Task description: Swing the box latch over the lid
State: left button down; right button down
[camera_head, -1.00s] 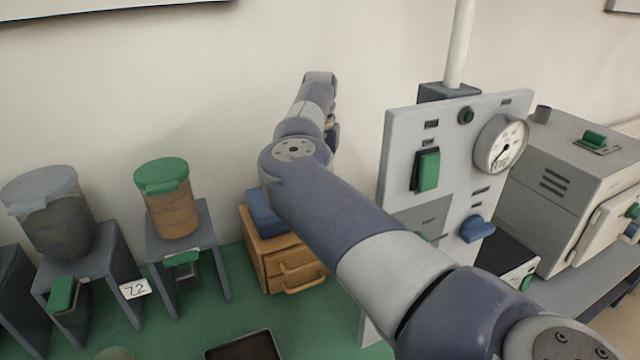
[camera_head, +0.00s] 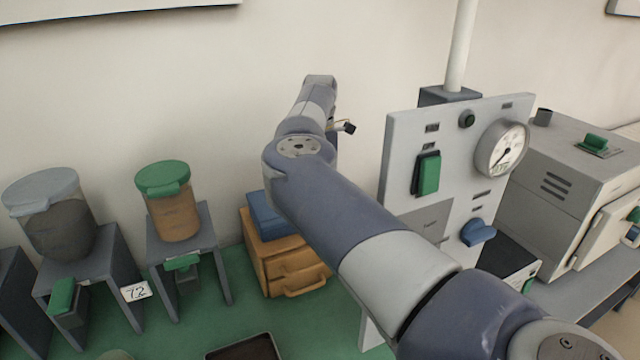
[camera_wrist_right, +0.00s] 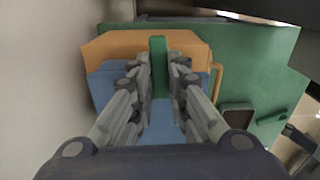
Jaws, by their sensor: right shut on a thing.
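A small blue box (camera_head: 268,214) sits on the orange drawer unit (camera_head: 294,262), partly hidden behind my right arm. In the right wrist view the blue box (camera_wrist_right: 105,88) lies below my gripper, with the orange unit (camera_wrist_right: 110,48) under it. A green strip, which looks like the box latch (camera_wrist_right: 157,50), stands between my right fingertips. My right gripper (camera_wrist_right: 160,64) is shut on this green latch. In the head view my own arm hides these fingers and the latch. How far the latch lies over the lid is hard to tell. My left gripper is not in view.
Two lidded jars, one grey (camera_head: 62,222) and one green-topped (camera_head: 170,208), stand on stands at left. A grey panel with a gauge (camera_head: 501,149) and a furnace (camera_head: 570,170) are at right. A dark tray (camera_head: 245,349) lies on the green mat. The wall is close behind.

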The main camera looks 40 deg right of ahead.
jog(key=shift+r+m, duration=0.1)
jog(key=shift+m, duration=0.4)
jog(key=c, duration=1.6)
grip_release()
jog(key=shift+o, duration=0.2)
notch_tip(320, 180, up, 12)
